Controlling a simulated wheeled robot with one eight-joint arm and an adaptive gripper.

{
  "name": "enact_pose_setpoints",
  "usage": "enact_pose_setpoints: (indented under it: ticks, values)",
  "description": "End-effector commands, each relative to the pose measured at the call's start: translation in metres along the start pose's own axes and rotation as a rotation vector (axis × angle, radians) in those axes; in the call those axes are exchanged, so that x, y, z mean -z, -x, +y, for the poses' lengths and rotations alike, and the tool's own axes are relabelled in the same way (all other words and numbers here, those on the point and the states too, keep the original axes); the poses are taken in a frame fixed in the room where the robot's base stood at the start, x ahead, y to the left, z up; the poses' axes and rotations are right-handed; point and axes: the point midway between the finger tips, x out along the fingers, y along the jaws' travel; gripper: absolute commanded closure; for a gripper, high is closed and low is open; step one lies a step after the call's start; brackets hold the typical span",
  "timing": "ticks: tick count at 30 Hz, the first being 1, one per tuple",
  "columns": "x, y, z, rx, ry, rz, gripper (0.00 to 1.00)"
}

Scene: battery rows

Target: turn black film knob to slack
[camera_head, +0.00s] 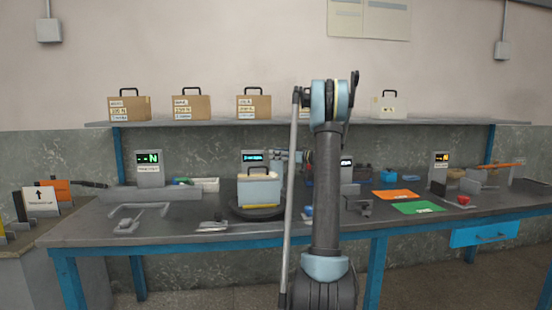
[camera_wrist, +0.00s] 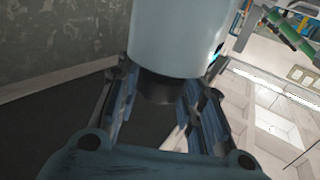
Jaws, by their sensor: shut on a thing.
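In the wrist view, a short black knob (camera_wrist: 156,88) sits at the near end of a large pale cylinder (camera_wrist: 178,38). My gripper (camera_wrist: 160,97) has one finger on each side of the knob and is shut on it. The far faces of the knob and the contact spots are partly hidden by the fingers. No mark showing the knob's turn angle can be made out. In the head view, my upright arm blocks the middle of the bench, and neither the knob nor my gripper can be made out there.
The dark bench top (camera_head: 190,228) holds a pale box with a handle (camera_head: 258,190), a metal clamp (camera_head: 140,217), an orange sheet (camera_head: 396,195) and a green sheet (camera_head: 419,208). Handled cartons (camera_head: 191,107) stand on the shelf above. A blue drawer (camera_head: 484,234) hangs at the right.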

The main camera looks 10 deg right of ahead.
Motion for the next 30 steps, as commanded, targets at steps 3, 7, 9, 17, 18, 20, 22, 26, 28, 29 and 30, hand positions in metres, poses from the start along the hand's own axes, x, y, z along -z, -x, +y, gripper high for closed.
enact_pose_setpoints:
  ticks: [3,7,9,17,18,20,22,26,28,29,30]
  values:
    - [0.0007,0.0008,0.0025,0.030,0.000,0.001,0.89]
    - [0.0008,0.0006,0.0024,0.050,0.000,0.001,0.89]
    - [0.0008,0.0006,0.0022,0.056,0.000,0.001,0.89]
    - [0.0010,0.0004,0.0023,0.058,-0.001,0.002,0.89]
    - [0.0010,0.0004,0.0023,0.057,-0.001,0.002,0.89]
    - [0.0010,0.0004,0.0024,0.057,-0.001,0.002,0.63]
    - [0.0010,0.0003,0.0023,0.057,-0.001,0.002,0.47]
    - [0.0008,0.0002,0.0016,0.058,0.000,0.001,0.44]
    - [0.0007,0.0001,0.0013,0.059,0.000,0.001,0.44]
    - [0.0007,0.0001,0.0012,0.059,0.000,0.001,0.44]
    - [0.0006,0.0001,0.0010,0.059,0.000,0.001,0.44]
